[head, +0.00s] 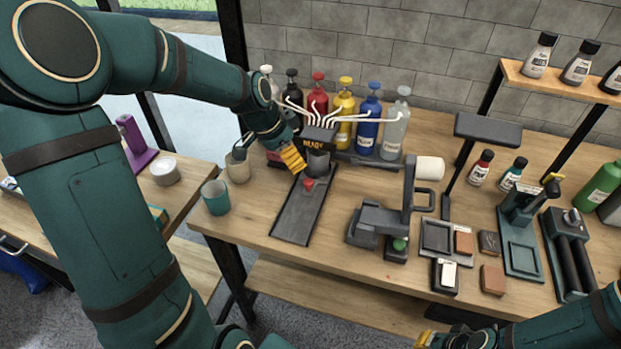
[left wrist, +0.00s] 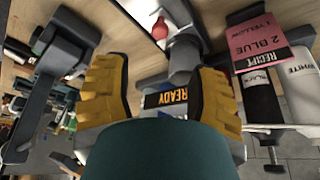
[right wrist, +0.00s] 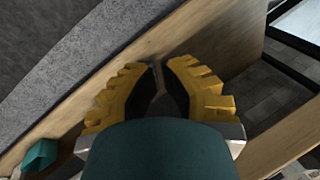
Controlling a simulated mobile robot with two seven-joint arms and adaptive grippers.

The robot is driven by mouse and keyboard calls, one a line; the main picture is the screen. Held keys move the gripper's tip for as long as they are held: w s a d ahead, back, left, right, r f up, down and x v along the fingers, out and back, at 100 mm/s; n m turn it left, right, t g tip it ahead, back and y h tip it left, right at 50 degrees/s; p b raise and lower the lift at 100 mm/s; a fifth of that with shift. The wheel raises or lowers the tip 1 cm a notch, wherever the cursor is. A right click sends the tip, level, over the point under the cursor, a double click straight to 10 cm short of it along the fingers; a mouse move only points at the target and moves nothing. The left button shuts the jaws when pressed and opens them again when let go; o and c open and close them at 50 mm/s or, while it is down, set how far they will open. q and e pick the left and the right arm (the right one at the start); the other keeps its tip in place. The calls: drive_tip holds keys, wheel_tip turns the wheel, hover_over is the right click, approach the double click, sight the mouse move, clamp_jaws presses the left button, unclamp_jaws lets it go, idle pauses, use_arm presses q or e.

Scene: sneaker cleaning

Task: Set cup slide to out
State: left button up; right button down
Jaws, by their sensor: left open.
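The cup slide is a dark grey flat track (head: 297,215) running from under the paint dispenser (head: 318,150) toward the table's front edge. A red knob (head: 308,184) stands on it at the dispenser end; the left wrist view also shows this knob (left wrist: 160,28). The dispenser's sign reads READY (left wrist: 167,97). My left gripper (head: 297,160) is open and empty at the left of the dispenser, above the table, apart from the knob. The sign shows between its fingers in the left wrist view. My right gripper (right wrist: 158,78) has its fingertips nearly together, with nothing seen between them.
Several pump bottles (head: 343,104) with white tubes stand behind the dispenser. A teal cup (head: 215,197) and a beige cup (head: 238,166) are at the left. A grey press-like device (head: 378,222) stands right of the track. A pink recipe card (left wrist: 262,48) is near my left gripper.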

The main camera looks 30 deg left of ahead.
sight(308, 181)
use_arm(q)
drive_tip(key=b+x, duration=0.2)
drive_tip(key=x, duration=1)
drive_tip(key=shift+s, duration=0.1)
drive_tip(key=shift+c, duration=0.4)
clamp_jaws()
